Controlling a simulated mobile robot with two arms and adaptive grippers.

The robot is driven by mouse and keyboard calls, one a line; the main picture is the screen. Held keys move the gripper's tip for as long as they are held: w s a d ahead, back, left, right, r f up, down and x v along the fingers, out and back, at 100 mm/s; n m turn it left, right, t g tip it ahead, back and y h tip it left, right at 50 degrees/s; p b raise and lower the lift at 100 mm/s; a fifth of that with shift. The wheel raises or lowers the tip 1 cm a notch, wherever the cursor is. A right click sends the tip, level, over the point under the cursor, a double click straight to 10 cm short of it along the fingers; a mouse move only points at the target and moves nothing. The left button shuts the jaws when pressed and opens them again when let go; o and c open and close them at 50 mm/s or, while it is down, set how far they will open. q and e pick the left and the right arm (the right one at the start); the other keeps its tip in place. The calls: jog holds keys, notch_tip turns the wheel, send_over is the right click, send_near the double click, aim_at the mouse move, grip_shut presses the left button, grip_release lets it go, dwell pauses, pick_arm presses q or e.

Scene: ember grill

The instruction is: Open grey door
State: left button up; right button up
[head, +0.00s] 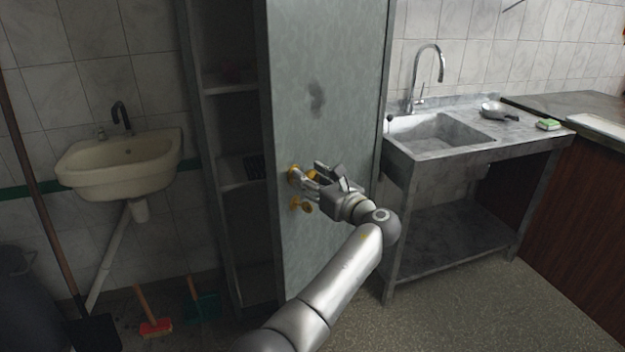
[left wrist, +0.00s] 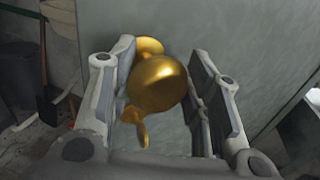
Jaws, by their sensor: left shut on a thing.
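The grey door (head: 330,90) belongs to a tall cabinet and stands partly open, with the shelves behind its left edge showing. My left gripper (head: 312,174) is at the door's brass knob (head: 295,173), near its left edge. In the left wrist view the round knob (left wrist: 157,84) sits between the two fingers of the gripper (left wrist: 165,90), which is shut on it. A second small brass fitting (head: 301,205) is just below the knob; it also shows in the left wrist view (left wrist: 137,124). My right gripper is in neither view.
A wall basin (head: 122,165) hangs left of the cabinet, with a red brush (head: 154,322) and a shovel (head: 95,330) on the floor below. A metal sink table (head: 440,155) stands right of the door. Speckled floor (head: 470,300) is clear in front.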

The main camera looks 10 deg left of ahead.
pick_arm(q)
jog(key=o, duration=1.4)
jog(key=shift+o, duration=0.2)
send_near(297, 131)
jog(key=x, duration=0.4)
jog(key=shift+a, duration=0.15)
